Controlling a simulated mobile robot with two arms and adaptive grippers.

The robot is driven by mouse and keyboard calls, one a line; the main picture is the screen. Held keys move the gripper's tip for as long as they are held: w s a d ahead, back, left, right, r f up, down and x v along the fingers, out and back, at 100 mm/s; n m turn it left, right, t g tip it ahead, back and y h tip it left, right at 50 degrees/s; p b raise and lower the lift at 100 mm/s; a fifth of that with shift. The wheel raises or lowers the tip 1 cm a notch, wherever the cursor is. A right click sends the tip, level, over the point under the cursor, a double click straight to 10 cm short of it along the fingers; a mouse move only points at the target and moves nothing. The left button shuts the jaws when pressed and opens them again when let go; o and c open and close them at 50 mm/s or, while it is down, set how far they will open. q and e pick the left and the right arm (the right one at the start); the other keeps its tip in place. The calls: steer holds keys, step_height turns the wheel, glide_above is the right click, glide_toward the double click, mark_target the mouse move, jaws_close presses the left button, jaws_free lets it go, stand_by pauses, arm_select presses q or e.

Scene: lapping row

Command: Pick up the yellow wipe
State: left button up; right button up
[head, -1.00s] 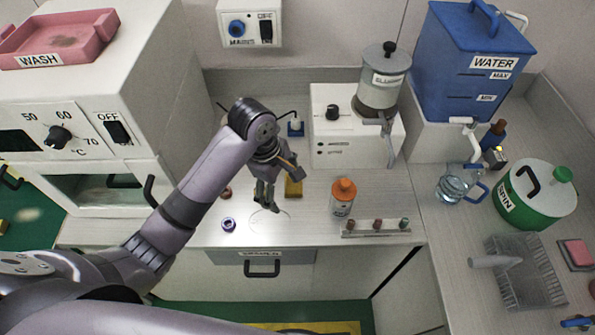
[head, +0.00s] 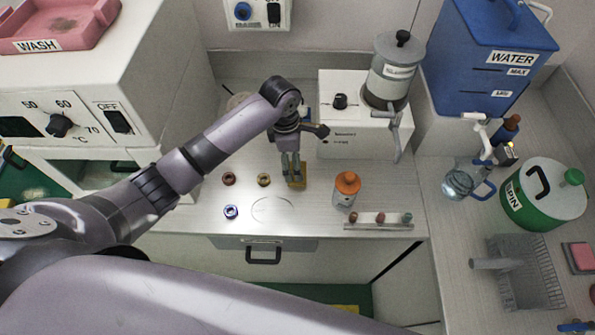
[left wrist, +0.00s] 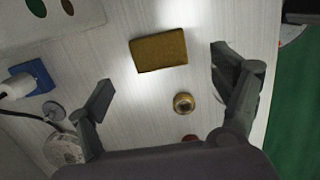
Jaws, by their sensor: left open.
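The yellow wipe (head: 297,180) is a flat mustard-coloured rectangle on the light grey worktop, in front of the white box with the grey hopper. In the left wrist view the wipe (left wrist: 159,50) lies flat, ahead of and between the fingers. My left gripper (head: 291,175) hangs over the wipe in the head view and hides part of it. In the left wrist view my left gripper (left wrist: 162,75) is open and empty, its fingers apart on either side. I cannot tell its exact height above the worktop. My right gripper is not in view.
A brass ring (head: 264,180), a dark red ring (head: 229,178) and a blue ring (head: 231,212) lie left of the wipe. An orange-capped bottle (head: 346,190) stands to its right, behind a small rack (head: 379,226). A plug (left wrist: 18,86) with a cable shows in the wrist view.

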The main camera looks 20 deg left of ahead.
arm_select(q)
steer(key=shift+w+d+f+p, duration=0.15)
steer(key=shift+f+p, duration=0.1)
steer(key=shift+f, duration=1.25)
steer(key=shift+d+f+p, duration=0.1)
steer(key=shift+f+p, duration=0.15)
steer(key=shift+f, duration=1.2)
steer(key=shift+c, duration=0.5)
steer(key=c, duration=0.8)
